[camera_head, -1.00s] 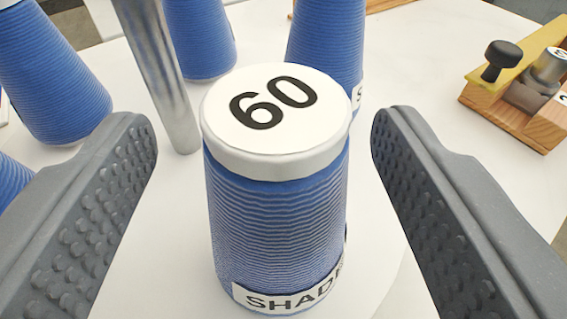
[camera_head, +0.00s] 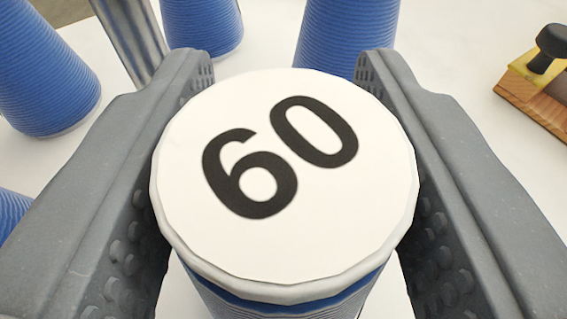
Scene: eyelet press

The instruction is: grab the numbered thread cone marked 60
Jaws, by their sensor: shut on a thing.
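The thread cone marked 60 (camera_head: 284,245) stands upright between my fingers, its white top facing the camera with a black "60" on it. A strip of its blue wound thread shows below the top; the rest of its body and its label are hidden. My gripper (camera_head: 286,150) is shut on this cone, one grey studded finger against its left side and one against its right side.
Other blue cones stand close by: one at the left (camera_head: 42,75), one behind (camera_head: 203,28) and one behind to the right (camera_head: 345,38). A metal post (camera_head: 130,35) rises behind the left finger. A wooden block with a black knob (camera_head: 540,85) lies at the right.

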